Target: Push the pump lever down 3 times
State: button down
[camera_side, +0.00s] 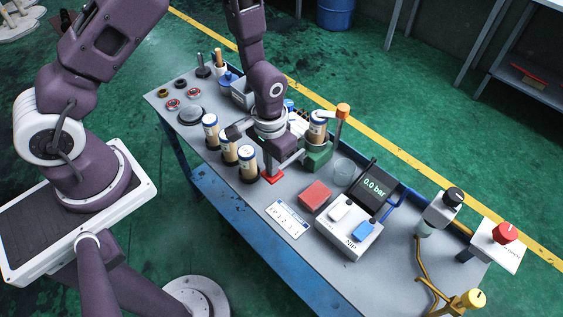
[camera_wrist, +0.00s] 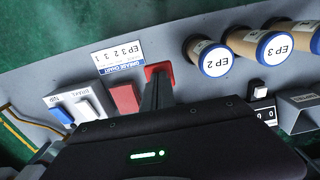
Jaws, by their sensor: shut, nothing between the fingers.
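The pump has a green base (camera_side: 318,158) and stands on the bench just right of my gripper in the side view. A grease cartridge (camera_side: 317,132) stands upright in it. The lever, with an orange knob (camera_side: 343,110), stands raised at its right side. My gripper (camera_side: 273,168) is shut and empty, pointing down, left of the pump and apart from the knob. A red patch (camera_wrist: 158,71) shows at the fingertips in the wrist view; I cannot tell if it belongs to them. The pump and lever are not visible there. The gauge (camera_side: 374,185) reads 0.0 bar.
Several capped cartridges (camera_side: 229,147) stand left of my gripper; the wrist view shows one marked EP 2 (camera_wrist: 212,58). A grease chart (camera_side: 287,219), a red block (camera_side: 315,195) and a white button box (camera_side: 348,236) lie in front.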

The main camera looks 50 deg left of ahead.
jog(key=shift+f, duration=1.6)
jog(key=shift+r, duration=2.5)
jog(key=shift+f, duration=0.15)
jog(key=shift+f, duration=2.35)
jog(key=shift+r, duration=2.5)
jog(key=shift+r, duration=0.1)
